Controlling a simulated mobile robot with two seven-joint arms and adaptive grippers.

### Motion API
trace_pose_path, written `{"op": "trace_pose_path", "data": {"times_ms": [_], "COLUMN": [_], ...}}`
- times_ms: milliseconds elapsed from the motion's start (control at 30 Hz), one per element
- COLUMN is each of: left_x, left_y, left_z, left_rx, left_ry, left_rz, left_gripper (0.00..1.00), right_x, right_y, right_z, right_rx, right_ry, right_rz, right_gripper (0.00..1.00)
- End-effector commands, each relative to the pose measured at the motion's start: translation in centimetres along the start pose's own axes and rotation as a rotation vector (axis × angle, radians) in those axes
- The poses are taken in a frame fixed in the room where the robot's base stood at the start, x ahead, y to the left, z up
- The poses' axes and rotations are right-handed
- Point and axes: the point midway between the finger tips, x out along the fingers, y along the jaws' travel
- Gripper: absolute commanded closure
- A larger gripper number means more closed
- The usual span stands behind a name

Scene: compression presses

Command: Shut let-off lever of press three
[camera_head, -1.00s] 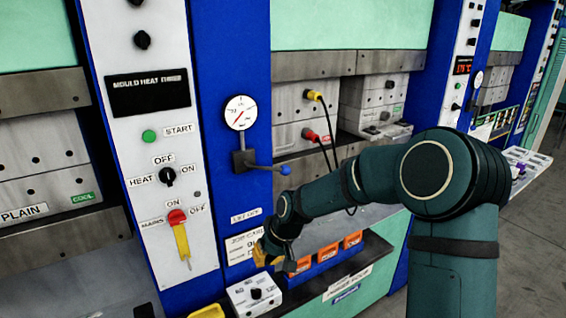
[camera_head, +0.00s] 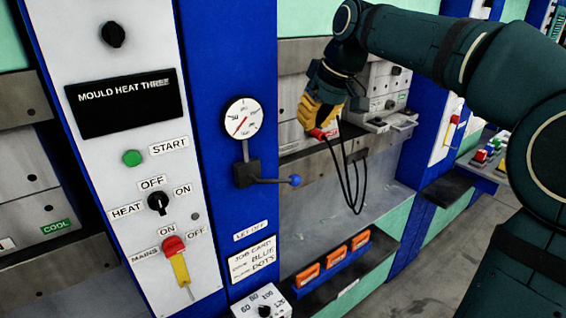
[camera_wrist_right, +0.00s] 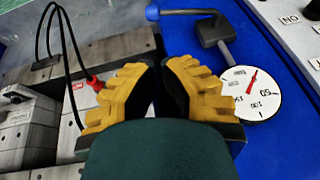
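The let-off lever (camera_head: 276,182) of press three is a grey handle with a blue ball knob (camera_head: 295,181). It points right, about level, from a dark valve body (camera_head: 247,172) below the round pressure gauge (camera_head: 242,117). My right gripper (camera_head: 318,118) has yellow ridged fingers and is above and to the right of the knob, apart from it. In the right wrist view the fingers (camera_wrist_right: 158,72) come together with nothing seen between them. The blue knob (camera_wrist_right: 152,13) and lever (camera_wrist_right: 190,12) show beyond the fingertips there. My left gripper is not in view.
A red plug (camera_wrist_right: 95,82) with black cables (camera_head: 350,180) hangs close to the right gripper. A control panel (camera_head: 150,200) with switches stands at the left. A "LET OFF" label (camera_head: 250,231) and job card (camera_head: 252,258) are below the lever. Orange blocks (camera_head: 333,255) sit on the lower ledge.

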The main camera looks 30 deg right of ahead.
Motion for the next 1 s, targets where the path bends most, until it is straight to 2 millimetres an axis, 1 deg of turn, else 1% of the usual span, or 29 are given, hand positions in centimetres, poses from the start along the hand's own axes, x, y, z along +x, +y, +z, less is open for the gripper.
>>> {"op": "trace_pose_path", "data": {"times_ms": [300,367,467,567,800,1000], "left_x": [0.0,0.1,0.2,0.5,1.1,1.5], "left_y": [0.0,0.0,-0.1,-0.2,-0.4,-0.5], "left_z": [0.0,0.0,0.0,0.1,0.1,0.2], "left_rx": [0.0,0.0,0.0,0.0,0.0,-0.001], "left_ry": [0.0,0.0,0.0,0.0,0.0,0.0], "left_rz": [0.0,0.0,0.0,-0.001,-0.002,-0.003], "left_gripper": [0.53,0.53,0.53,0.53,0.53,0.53], "right_x": [0.2,0.4,1.4,3.0,7.7,11.2], "right_y": [0.0,0.0,0.0,0.0,0.0,-0.2], "right_z": [0.0,0.0,0.1,0.1,0.1,0.3], "right_rx": [0.0,0.0,0.0,-0.001,0.0,-0.001], "right_ry": [-0.001,-0.002,-0.005,-0.006,-0.006,-0.005], "right_rz": [-0.001,-0.001,-0.002,-0.002,-0.002,-0.001], "right_gripper": [1.0,1.0,1.0,1.0,1.0,1.0]}}
